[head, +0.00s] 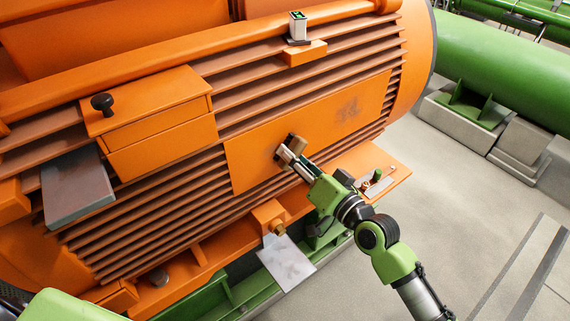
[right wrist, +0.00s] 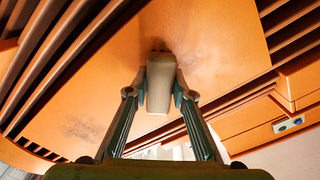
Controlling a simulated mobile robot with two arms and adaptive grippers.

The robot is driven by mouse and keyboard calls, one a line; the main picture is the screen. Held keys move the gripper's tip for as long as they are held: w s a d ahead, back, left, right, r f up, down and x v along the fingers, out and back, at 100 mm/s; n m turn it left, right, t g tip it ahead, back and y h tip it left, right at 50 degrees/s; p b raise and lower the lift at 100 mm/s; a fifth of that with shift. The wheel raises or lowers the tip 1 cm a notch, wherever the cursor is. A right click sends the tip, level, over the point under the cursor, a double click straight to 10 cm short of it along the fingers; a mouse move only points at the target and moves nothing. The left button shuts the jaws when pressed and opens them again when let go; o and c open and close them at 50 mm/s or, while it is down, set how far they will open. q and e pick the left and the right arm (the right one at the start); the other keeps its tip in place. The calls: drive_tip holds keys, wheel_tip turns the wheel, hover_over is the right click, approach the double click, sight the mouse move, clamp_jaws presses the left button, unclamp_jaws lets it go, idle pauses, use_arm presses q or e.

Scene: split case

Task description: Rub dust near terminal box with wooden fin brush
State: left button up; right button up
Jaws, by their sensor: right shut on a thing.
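My right gripper (head: 295,163) is shut on the wooden fin brush (head: 284,151), a small brown block, against or very near the flat orange panel (head: 262,143) of the finned motor. In the right wrist view both fingertips (right wrist: 160,92) press the sides of the pale brush handle (right wrist: 160,75); its bristle end is hidden, so I cannot tell whether it touches. A grey dust smudge (head: 347,108) marks the panel right of the brush; a dark smudge also shows in the right wrist view (right wrist: 80,128). An orange box (head: 160,130), apparently the terminal box, is at left. My left gripper is out of view.
A black knob (head: 102,103) stands on the box. A grey plate (head: 76,188) juts out at left and a pale plate (head: 286,262) below. An orange ledge (head: 392,167) with small fittings lies right of my gripper. Open floor (head: 460,190) is at right.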

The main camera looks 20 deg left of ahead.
sight(261, 160)
drive_tip(key=shift+w+d, duration=0.35)
drive_tip(key=shift+w, duration=0.05)
drive_tip(key=shift+w+d+f+b, duration=0.15)
drive_tip(key=shift+w+d+b, duration=0.2)
drive_tip(key=shift+b, duration=0.35)
use_arm(q)
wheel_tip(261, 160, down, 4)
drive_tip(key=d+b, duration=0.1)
drive_tip(key=b, duration=0.1)
use_arm(e)
drive_tip(key=shift+a+r+p, duration=0.15)
drive_tip(key=shift+r+p, duration=0.2)
drive_tip(key=shift+p, duration=0.9)
drive_tip(key=shift+s+a+p, duration=0.35)
drive_tip(key=shift+s, duration=0.05)
drive_tip(key=shift+s+a+p, duration=0.8)
drive_tip(key=shift+s+p, duration=0.2)
drive_tip(key=shift+s+a+f+p, duration=0.1)
drive_tip(key=shift+s+a+p, duration=0.3)
drive_tip(key=shift+s, duration=0.15)
drive_tip(key=shift+s+a+p, duration=0.45)
drive_tip(key=shift+s+p, duration=0.15)
drive_tip(key=shift+s+a+p, duration=0.45)
drive_tip(key=shift+s+a, duration=0.1)
drive_tip(key=shift+s, duration=0.25)
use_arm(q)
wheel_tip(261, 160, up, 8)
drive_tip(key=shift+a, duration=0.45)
use_arm(e)
drive_tip(key=shift+f, duration=0.1)
